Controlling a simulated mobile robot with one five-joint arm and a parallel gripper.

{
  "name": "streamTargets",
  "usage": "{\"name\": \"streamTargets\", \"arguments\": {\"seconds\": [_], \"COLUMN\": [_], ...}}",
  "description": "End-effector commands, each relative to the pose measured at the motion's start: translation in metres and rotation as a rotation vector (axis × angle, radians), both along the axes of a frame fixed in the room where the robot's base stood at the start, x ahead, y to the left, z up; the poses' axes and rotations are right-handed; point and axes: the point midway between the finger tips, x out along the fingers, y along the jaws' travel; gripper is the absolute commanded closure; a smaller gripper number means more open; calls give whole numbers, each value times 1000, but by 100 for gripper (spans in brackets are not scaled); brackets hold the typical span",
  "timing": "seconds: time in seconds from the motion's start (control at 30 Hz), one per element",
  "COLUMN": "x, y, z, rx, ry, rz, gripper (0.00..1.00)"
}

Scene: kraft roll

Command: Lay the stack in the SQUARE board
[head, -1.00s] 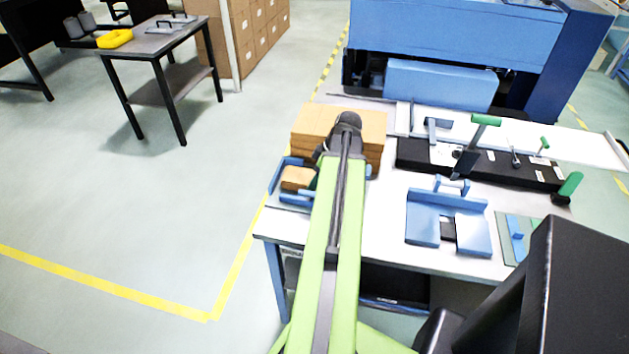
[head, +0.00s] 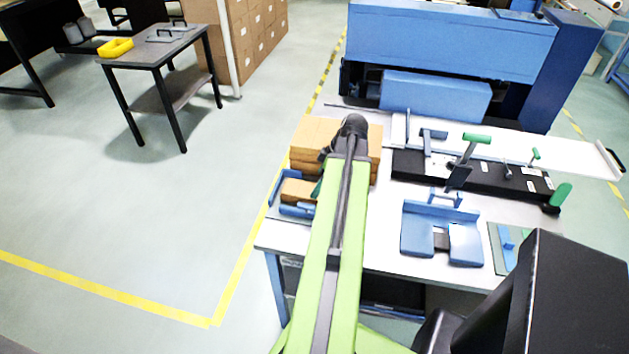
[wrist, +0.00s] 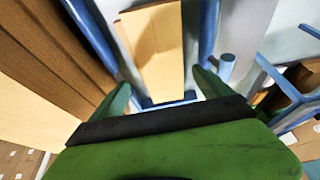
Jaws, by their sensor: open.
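A small tan stack (head: 297,191) lies in a blue-sided holder (head: 284,186) at the table's left end. In the wrist view the stack (wrist: 155,50) shows as a pale block between blue walls. My gripper (wrist: 163,88) is open, its two green fingers spread, with the near end of the stack ahead of the gap between them. The fingers do not grip it. In the head view my arm hides most of the gripper. A blue board with raised sides (head: 422,238) lies right of my arm. I see no readable mark telling whether it is the SQUARE board.
A larger brown stack (head: 312,135) stands behind the holder, and close at left in the wrist view (wrist: 45,60). A black bar with green-handled levers (head: 415,167) lies behind the blue board. A green-grey plate (head: 497,250) is at right. White tabletop (head: 383,245) is clear between.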

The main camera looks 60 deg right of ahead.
Motion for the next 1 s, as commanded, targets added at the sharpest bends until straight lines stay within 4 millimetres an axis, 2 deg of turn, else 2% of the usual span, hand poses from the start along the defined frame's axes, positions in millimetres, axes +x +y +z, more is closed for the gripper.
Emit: {"name": "streamTargets", "arguments": {"seconds": [0.03,0.2,0.33,0.67,0.77,0.83,0.87,0.9,0.97,1.0], "x": [-5,-18,-24,-21,6,43,62,87,122,143], "y": [-2,-6,-7,-6,13,42,59,85,126,155], "z": [25,56,63,60,59,56,55,54,51,50], "rx": [0,-1,1,2,20,43,53,65,77,80], "ry": [0,0,0,3,27,67,89,122,173,205], "rz": [-2,-1,-2,0,0,-7,-12,-23,-43,-59], "gripper": [11,11,11,11,11,11,11,11,11,11]}}
